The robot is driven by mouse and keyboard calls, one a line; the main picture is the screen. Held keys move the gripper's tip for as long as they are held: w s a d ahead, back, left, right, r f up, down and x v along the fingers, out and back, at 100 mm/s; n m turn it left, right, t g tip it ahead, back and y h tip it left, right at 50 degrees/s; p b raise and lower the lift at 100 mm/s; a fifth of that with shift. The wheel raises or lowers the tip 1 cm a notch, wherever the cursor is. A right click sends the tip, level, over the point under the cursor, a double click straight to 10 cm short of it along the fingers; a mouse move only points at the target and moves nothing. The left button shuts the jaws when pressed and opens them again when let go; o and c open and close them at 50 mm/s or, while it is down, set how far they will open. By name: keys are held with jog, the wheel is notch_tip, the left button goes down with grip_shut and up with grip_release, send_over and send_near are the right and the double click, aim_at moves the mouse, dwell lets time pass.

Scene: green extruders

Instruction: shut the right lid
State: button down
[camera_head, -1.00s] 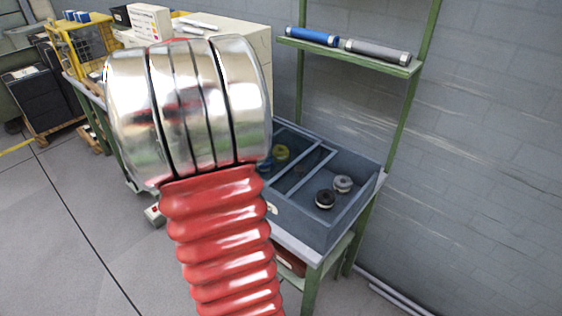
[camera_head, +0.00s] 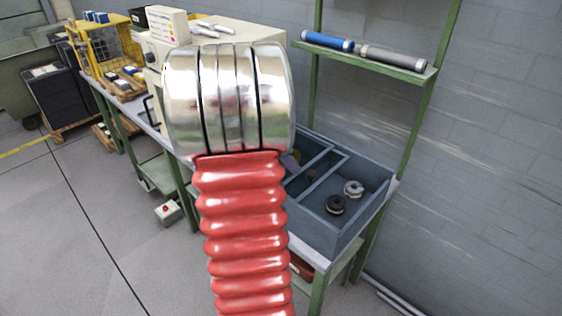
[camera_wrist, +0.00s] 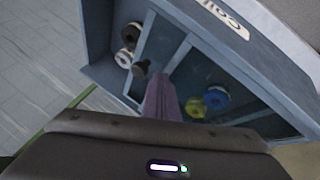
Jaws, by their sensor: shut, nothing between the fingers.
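A blue-grey box (camera_head: 335,228) with open compartments stands on the bench. The right compartment is uncovered and holds a black spool (camera_head: 336,204) and a white spool (camera_head: 353,188). The wrist view shows the box (camera_wrist: 105,45) from above, with a yellow spool (camera_wrist: 195,107) and a blue spool (camera_wrist: 216,96) in another compartment. My gripper (camera_wrist: 161,80) shows there as mauve fingers, shut and empty, over the box near its dividers. I cannot tell whether it touches them. In the head view my arm hides most of it.
A green-framed shelf (camera_head: 425,77) above the box carries a blue roll (camera_head: 327,40) and a grey roll (camera_head: 393,57). A grey wall stands behind. A beige machine (camera_head: 258,38) and a yellow rack (camera_head: 106,44) are on the left.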

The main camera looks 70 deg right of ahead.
jog(key=shift+s+f, duration=0.1)
jog(key=shift+s, duration=0.65)
jog(key=shift+a, duration=0.1)
jog(key=shift+s, duration=0.15)
